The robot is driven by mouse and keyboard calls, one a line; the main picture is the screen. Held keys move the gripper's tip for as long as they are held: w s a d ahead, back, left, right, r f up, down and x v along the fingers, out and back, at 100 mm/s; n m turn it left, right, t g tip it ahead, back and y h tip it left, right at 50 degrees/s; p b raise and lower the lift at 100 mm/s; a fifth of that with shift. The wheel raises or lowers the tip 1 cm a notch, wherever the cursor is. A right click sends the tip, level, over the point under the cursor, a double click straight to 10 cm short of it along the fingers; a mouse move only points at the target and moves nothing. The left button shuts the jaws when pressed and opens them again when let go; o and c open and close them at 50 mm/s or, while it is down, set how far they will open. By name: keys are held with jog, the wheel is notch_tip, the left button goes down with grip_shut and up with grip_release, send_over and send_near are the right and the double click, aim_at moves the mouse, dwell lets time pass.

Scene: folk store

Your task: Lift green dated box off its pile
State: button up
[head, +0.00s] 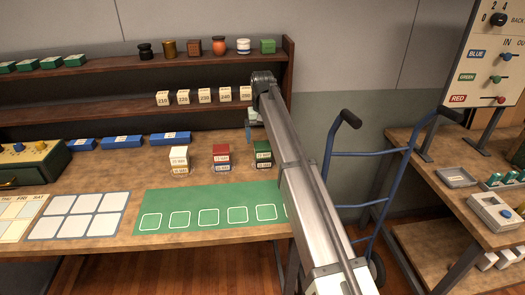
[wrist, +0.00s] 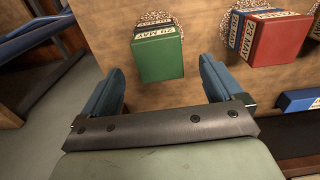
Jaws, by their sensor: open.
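The green dated box (head: 263,148) sits on top of its pile on the wooden table, right of the red and the white piles. In the wrist view the green box (wrist: 158,52) lies ahead, between the lines of my two blue fingers, with a white date label along its edge. My gripper (wrist: 161,66) is open and empty, one finger to each side of the box's near end; contact cannot be told. In the head view my gripper (head: 254,130) is partly hidden by my arm, just behind the green pile.
The red box pile (head: 221,155) and white box pile (head: 179,157) stand to the left. A green mat (head: 210,195) with outlined squares lies in front. Shelves with small boxes and jars (head: 219,46) are behind. A blue hand truck (head: 365,153) stands right of the table.

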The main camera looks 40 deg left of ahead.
aim_at(262, 145)
jog(key=shift+w+f, duration=0.1)
jog(key=shift+f, duration=2.75)
jog(key=c, duration=1.1)
jog(key=shift+r, duration=0.1)
